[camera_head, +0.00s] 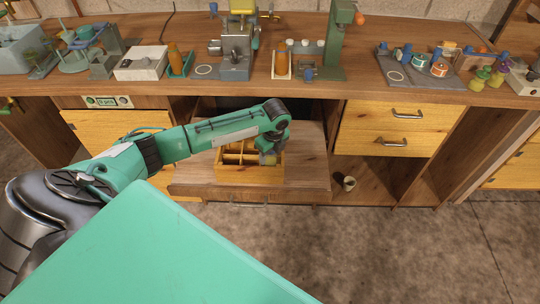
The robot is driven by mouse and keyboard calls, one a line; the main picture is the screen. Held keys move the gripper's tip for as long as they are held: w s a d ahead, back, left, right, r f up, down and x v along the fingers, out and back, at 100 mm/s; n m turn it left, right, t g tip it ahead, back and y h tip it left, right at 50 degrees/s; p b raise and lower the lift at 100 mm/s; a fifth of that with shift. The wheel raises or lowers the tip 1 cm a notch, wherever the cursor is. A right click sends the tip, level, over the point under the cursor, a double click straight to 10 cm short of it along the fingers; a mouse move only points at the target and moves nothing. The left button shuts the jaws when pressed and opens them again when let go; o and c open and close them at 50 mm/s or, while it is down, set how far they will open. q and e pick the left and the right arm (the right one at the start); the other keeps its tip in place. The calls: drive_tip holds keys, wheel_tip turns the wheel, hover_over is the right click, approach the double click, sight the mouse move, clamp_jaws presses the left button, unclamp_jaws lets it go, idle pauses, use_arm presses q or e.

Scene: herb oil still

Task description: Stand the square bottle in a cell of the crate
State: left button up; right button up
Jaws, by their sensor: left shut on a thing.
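The yellow wooden crate (238,177) with several cells sits on the pulled-out shelf below the bench. My left arm reaches in from the left, and my left gripper (270,148) points down over the crate's right side. It is shut on a small greyish thing, which appears to be the square bottle (268,159), at the crate's right-hand cells. The gripper covers most of it, so I cannot tell whether its base touches the cell floor. My right gripper is not in view.
The pulled-out shelf (310,175) has free room right of the crate. The bench top above holds a grey press (236,62), a green stand (335,50), orange bottles and a dark mat (405,72) with jars.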

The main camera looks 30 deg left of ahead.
use_arm(q)
drive_tip(key=shift+f, duration=0.6)
drive_tip(key=o, duration=0.9)
drive_tip(key=shift+f, duration=0.1)
drive_tip(key=r, duration=0.4)
drive_tip(key=d+r, duration=0.1)
drive_tip(key=r, duration=0.7)
drive_tip(key=shift+s+d+r, duration=0.1)
drive_tip(key=shift+s+d, duration=0.05)
drive_tip(key=shift+d, duration=0.05)
